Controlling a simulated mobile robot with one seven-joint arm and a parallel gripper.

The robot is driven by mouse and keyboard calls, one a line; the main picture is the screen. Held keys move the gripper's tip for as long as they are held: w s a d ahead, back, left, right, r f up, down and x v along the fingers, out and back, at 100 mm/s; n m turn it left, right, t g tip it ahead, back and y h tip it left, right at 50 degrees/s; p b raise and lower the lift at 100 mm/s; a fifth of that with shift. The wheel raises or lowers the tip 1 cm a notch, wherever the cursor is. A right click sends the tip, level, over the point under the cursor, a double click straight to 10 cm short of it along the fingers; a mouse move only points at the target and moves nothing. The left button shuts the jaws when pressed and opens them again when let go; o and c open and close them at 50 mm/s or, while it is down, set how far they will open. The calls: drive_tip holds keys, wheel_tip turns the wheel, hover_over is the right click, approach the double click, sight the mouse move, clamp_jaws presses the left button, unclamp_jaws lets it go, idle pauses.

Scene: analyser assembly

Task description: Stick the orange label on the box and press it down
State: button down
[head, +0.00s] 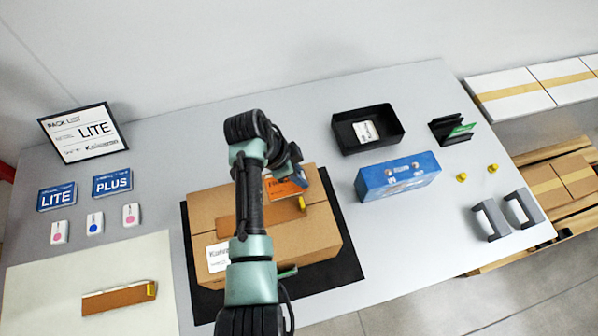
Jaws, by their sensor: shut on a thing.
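The closed brown cardboard box (320,230) lies on a black mat in the middle of the table, with a white label (217,257) at its left. The orange label (288,188) shows over the far part of the box top, just below my gripper (297,172). My gripper is shut on the orange label; the arm and wrist partly hide the jaws. I cannot tell whether the label touches the box. A brown strip with a yellow end (301,203) lies across the box top, partly behind my arm.
A blue case (398,178) and a black tray (341,137) holding a white card stand right of the box. Grey handles (491,220) and yellow knobs (461,177) lie further right. A pack-list sign (84,133) stands at the left. A similar brown strip (117,299) lies front left.

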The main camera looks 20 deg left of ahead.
drive_tip(key=c, duration=0.6)
unclamp_jaws()
drive_tip(key=shift+o, duration=0.2)
wheel_tip(320, 180, up, 7)
drive_tip(key=p, duration=0.6)
drive_tip(key=shift+c, duration=0.2)
